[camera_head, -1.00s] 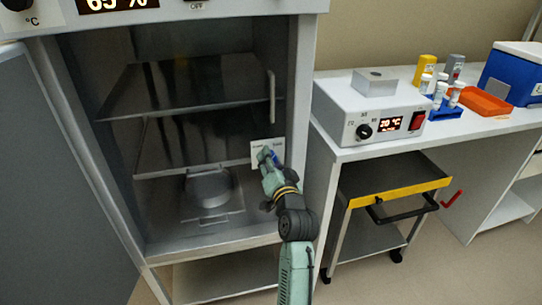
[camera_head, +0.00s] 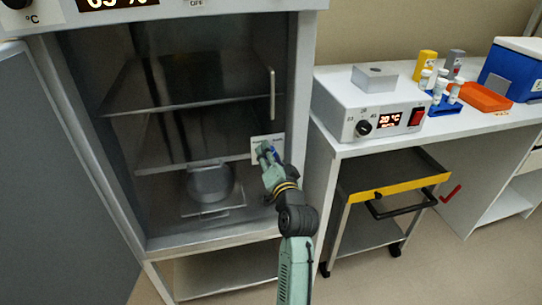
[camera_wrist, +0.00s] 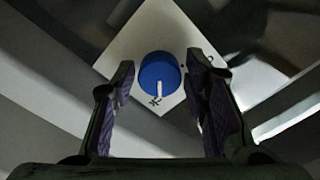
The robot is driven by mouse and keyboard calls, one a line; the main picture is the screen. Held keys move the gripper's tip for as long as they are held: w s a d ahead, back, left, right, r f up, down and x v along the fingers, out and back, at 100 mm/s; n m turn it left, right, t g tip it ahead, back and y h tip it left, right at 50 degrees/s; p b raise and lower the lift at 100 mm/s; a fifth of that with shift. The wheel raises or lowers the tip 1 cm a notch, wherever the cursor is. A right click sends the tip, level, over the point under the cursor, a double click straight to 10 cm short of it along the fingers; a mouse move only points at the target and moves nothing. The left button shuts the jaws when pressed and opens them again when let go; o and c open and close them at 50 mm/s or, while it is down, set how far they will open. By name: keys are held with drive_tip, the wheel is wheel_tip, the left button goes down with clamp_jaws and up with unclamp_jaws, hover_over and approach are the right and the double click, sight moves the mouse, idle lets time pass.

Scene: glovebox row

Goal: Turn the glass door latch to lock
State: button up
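The latch is a round blue knob (camera_wrist: 160,73) with a white pointer line, set on a white plate (camera_wrist: 142,35) with small dark marks. In the wrist view the pointer runs from the knob's middle toward a mark at the plate's lower corner. My gripper (camera_wrist: 160,80) is open, with one finger left and one right of the knob and visible gaps. In the head view my gripper (camera_head: 264,150) is in front of the plate (camera_head: 270,139), at the cabinet's right side. Only a bit of the blue knob (camera_head: 275,153) shows behind the fingers.
The cabinet holds shelves (camera_head: 185,92) and a round metal vessel (camera_head: 209,181). A vertical handle (camera_head: 272,93) is above the plate. A grey door panel (camera_head: 50,190) stands at left. To the right are a bench with a heater box (camera_head: 365,108) and a yellow-edged cart (camera_head: 400,188).

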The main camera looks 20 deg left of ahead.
drive_tip(key=shift+o, duration=0.8)
drive_tip(key=v, duration=1.2)
